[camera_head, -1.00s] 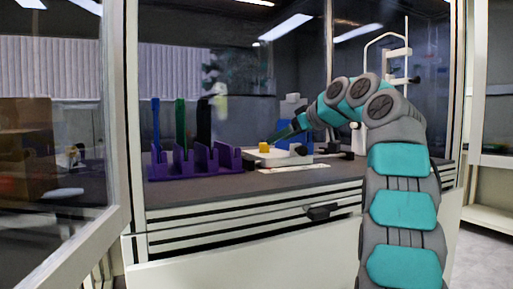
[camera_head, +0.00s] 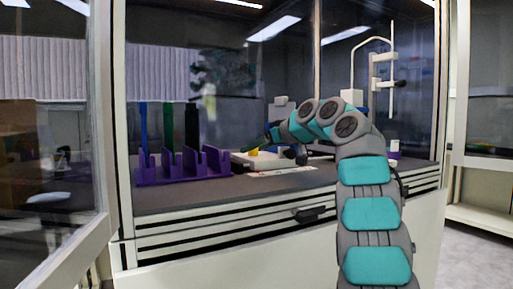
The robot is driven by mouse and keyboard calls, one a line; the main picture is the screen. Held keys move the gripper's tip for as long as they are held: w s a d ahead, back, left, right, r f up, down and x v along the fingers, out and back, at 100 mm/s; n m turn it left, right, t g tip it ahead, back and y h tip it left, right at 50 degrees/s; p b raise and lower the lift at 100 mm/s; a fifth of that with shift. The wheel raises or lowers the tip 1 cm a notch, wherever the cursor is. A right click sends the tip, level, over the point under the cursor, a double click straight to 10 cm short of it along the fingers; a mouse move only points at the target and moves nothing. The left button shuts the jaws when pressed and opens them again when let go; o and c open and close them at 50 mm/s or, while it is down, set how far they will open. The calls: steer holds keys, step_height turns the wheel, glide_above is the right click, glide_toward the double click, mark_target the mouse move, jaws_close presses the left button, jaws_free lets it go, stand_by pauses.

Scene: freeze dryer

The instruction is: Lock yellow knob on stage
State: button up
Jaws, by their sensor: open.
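A small yellow knob (camera_head: 254,152) shows on the white stage (camera_head: 281,162) inside the enclosure, just right of the purple rack. My arm reaches in from the right, and my gripper (camera_head: 250,146) is at the stage, close to the knob. Its dark green finger slants down to the left, just above or in front of the knob. The gripper is open; nothing is seen held in it. Whether it touches the knob cannot be told. The knob is partly covered and small in view.
A purple rack (camera_head: 185,170) with upright blue, green and black pieces stands close left of the stage. A white stand with a tall rod (camera_head: 373,75) is behind my arm on the right. A glass door frame (camera_head: 106,140) stands at left. The counter front (camera_head: 230,200) is bare.

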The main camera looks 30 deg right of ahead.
steer(key=shift+c, duration=0.2)
jaws_close()
stand_by(0.3)
steer(key=shift+a+f+b, duration=0.1)
steer(key=shift+a+b, duration=0.05)
steer(key=shift+b, duration=0.35)
steer(key=shift+a+f+m+h+b, duration=0.1)
steer(key=shift+m+h+b, duration=0.4)
steer(key=shift+h+b, duration=0.1)
steer(key=shift+m+t+h+b, duration=0.3)
steer(key=shift+m+h+b, duration=0.25)
steer(key=shift+m+h, duration=0.2)
steer(key=shift+s+a+r+m+h+p, duration=0.1)
steer(key=shift+r+m+h+p, duration=0.05)
steer(key=shift+m+h, duration=0.4)
steer(key=shift+a+r+m+h+p, duration=0.15)
steer(key=shift+m+h, duration=0.25)
steer(key=shift+h, duration=0.2)
steer(key=shift+d+f+m+h+p, duration=0.1)
steer(key=shift+m+h+p, duration=0.5)
steer(key=shift+m+h, duration=0.3)
